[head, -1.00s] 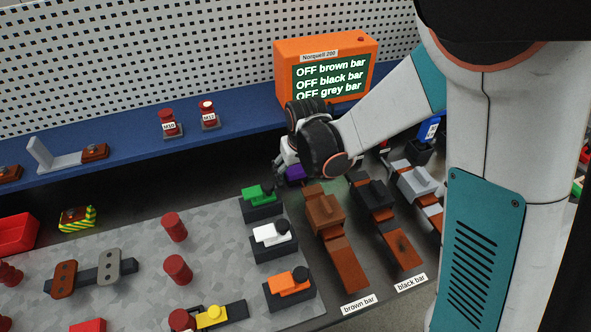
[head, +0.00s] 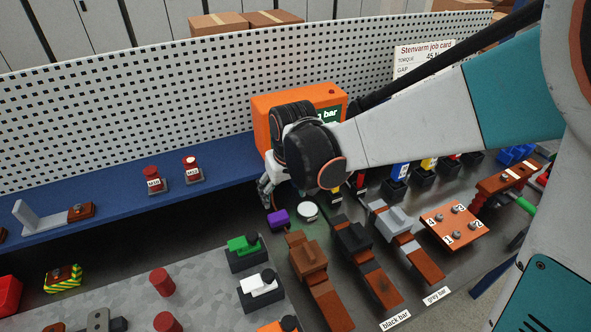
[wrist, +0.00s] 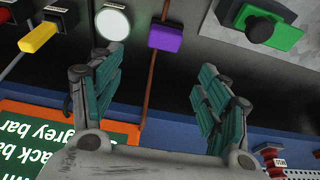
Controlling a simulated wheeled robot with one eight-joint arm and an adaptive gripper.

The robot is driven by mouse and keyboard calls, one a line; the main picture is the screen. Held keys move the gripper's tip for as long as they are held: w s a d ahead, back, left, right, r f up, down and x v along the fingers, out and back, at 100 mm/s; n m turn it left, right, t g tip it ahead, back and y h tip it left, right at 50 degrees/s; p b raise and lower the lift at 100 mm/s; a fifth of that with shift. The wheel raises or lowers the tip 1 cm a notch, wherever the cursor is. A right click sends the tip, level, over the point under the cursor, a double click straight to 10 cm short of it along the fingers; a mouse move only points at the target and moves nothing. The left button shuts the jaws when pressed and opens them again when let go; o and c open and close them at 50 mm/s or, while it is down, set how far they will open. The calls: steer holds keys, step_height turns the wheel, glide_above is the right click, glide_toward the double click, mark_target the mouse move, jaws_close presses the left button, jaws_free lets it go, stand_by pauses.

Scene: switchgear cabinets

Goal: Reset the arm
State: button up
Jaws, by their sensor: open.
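My gripper (head: 268,192) hangs in front of the orange display box in the head view, partly hidden behind my own wrist. In the wrist view my gripper (wrist: 150,95) has its two teal-padded fingers wide apart, with nothing between them. A purple block (head: 278,219) sits just below the fingers in the head view and shows beyond them in the wrist view (wrist: 165,37). A round white disc (head: 308,211) lies to the right of the purple block.
Brown bar (head: 308,257), black bar (head: 354,238) and grey bar (head: 392,219) units stand in a row on the bench. Green (head: 243,243) and white (head: 263,283) blocks sit on black bases. Red posts (head: 153,180) stand on the blue shelf (head: 110,205). A perforated panel rises behind.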

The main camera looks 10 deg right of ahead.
stand_by(0.3)
steer(key=s+d+r+m+t+b, duration=0.1)
steer(key=s+d+r+t+b, duration=0.1)
steer(key=s+d, duration=0.5)
steer(key=s+d+r+m+t+b, duration=0.1)
steer(key=s+d+r, duration=0.3)
steer(key=s+d, duration=0.4)
steer(key=shift+s+r+m+t+h+b, duration=0.4)
steer(key=shift+s+m+t, duration=0.2)
steer(key=shift+s, duration=0.8)
steer(key=shift+f, duration=0.1)
steer(key=shift+c, duration=0.3)
